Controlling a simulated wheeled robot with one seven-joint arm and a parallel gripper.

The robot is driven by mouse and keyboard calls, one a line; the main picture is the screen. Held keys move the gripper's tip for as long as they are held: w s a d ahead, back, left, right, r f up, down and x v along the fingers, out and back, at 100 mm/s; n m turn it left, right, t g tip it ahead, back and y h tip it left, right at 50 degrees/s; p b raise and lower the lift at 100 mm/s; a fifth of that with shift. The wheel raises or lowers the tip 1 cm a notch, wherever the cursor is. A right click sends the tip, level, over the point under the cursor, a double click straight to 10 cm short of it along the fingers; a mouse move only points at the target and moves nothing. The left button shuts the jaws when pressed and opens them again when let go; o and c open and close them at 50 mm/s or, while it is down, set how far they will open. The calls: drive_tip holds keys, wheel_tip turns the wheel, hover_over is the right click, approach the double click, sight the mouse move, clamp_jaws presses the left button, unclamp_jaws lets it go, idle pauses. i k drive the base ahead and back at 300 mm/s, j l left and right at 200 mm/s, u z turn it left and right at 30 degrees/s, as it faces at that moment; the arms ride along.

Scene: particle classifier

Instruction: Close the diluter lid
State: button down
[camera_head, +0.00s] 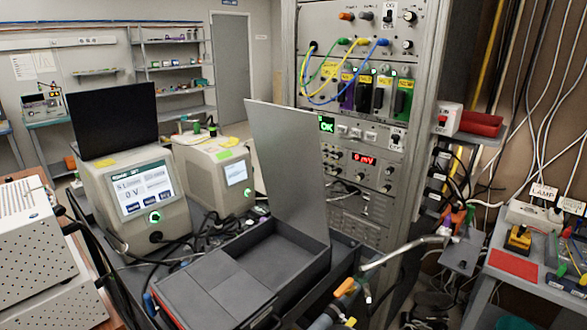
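A dark grey open-topped box (222,243), which looks like the diluter, stands low in the middle foreground. Its tall flat grey lid (285,150) stands up nearly vertical at the box's back right side, leaning slightly, so the box is open. The inside shows an empty-looking compartment at the right and a flat covered part at the front left. My gripper is not in view, and nothing is seen touching the lid.
Two instruments with screens (143,194) (235,172) stand left of the box; a black panel (112,120) rises over one. An equipment rack (365,130) is close behind the lid. A metal pipe (400,250) with coloured fittings runs at the box's right. Cables crowd the left.

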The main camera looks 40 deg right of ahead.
sight(287, 141)
drive_tip(key=l+u, duration=0.15)
drive_tip(key=l, duration=0.35)
drive_tip(key=l+u, duration=0.15)
drive_tip(key=l, duration=0.4)
drive_tip(key=l+u, duration=0.15)
drive_tip(key=l, duration=0.35)
drive_tip(key=k+l+u, duration=0.1)
drive_tip(key=l, duration=0.4)
drive_tip(key=k+l+u, duration=0.15)
drive_tip(key=l, duration=0.35)
drive_tip(key=k+l+u, duration=0.15)
drive_tip(key=l, duration=0.35)
drive_tip(key=i, duration=0.05)
